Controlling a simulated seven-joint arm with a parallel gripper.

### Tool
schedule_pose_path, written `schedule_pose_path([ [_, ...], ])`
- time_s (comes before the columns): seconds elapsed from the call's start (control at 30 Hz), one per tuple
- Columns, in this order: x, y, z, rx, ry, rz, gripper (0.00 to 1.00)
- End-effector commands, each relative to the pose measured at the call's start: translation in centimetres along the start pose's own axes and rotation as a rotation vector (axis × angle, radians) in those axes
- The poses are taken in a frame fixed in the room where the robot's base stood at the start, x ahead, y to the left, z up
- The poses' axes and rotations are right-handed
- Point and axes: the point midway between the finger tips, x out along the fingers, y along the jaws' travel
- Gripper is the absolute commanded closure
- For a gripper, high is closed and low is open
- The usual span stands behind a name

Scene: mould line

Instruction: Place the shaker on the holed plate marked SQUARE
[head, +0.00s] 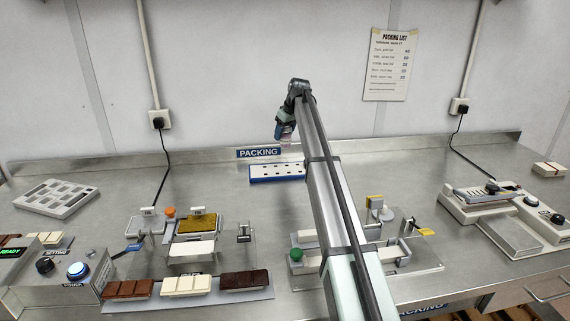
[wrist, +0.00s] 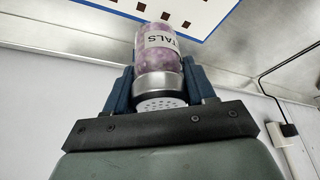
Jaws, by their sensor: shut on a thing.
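My gripper (wrist: 160,82) is shut on a clear shaker (wrist: 162,45) with purple contents, a white label ending in "TALS" and a silver perforated cap. In the head view the gripper (head: 284,125) is at the back middle, with the shaker (head: 287,137) below it, above the bench. A white plate with small dark holes and a blue edge (head: 262,180) lies on the bench below the shaker. Its blue edge and holes also show at the top of the wrist view (wrist: 128,14). My arm hides its right end in the head view. I can read no SQUARE mark.
A PACKING sign (head: 258,153) stands just behind the plate. A grey mould tray (head: 56,198) lies at the left. Chocolate bars (head: 186,286) and small stands (head: 197,247) fill the front left. Bench left of the plate is clear.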

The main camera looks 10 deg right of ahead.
Motion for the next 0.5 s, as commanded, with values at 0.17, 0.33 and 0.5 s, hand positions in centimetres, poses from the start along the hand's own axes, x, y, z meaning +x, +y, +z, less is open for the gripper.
schedule_pose_path([
  [0.17, 0.0, -0.4, 0.1, -0.122, 0.001, -0.052, 0.79],
  [0.33, 0.2, -0.5, 0.3, -0.173, 0.0, -0.073, 0.79],
  [0.5, 1.8, -0.5, 1.0, -0.181, -0.001, -0.076, 0.79],
])
